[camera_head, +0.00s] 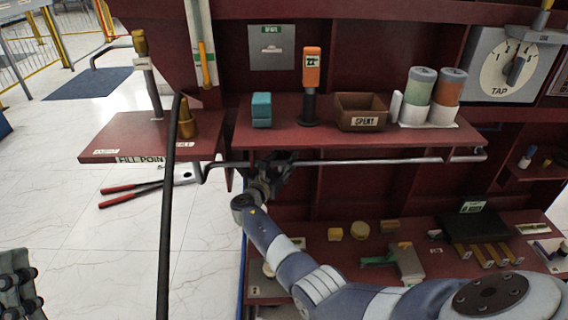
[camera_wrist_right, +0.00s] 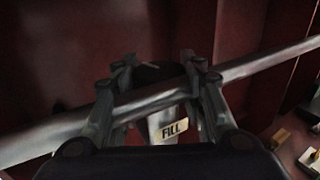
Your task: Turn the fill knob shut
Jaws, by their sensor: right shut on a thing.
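My right gripper (camera_head: 275,167) is at the grey pipe under the red shelf, in the middle of the head view. In the right wrist view its fingers (camera_wrist_right: 156,72) stand on both sides of the dark fill knob (camera_wrist_right: 152,73), shut on it. A cream tag reading FILL (camera_wrist_right: 171,131) shows below the knob, between the fingers. The knob is mostly hidden by the gripper in the head view, and its turn angle is unclear. My left gripper (camera_head: 18,285) is cut by the left edge of the head view, over the floor, away from the knob.
The grey pipe (camera_head: 375,161) runs along the shelf's underside and crosses the gripper in the wrist view (camera_wrist_right: 265,65). A black hose (camera_head: 168,215) hangs at left. The shelf (camera_head: 285,134) above holds a SPENT bin (camera_head: 360,112) and canisters. A lower shelf (camera_head: 330,262) carries small parts.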

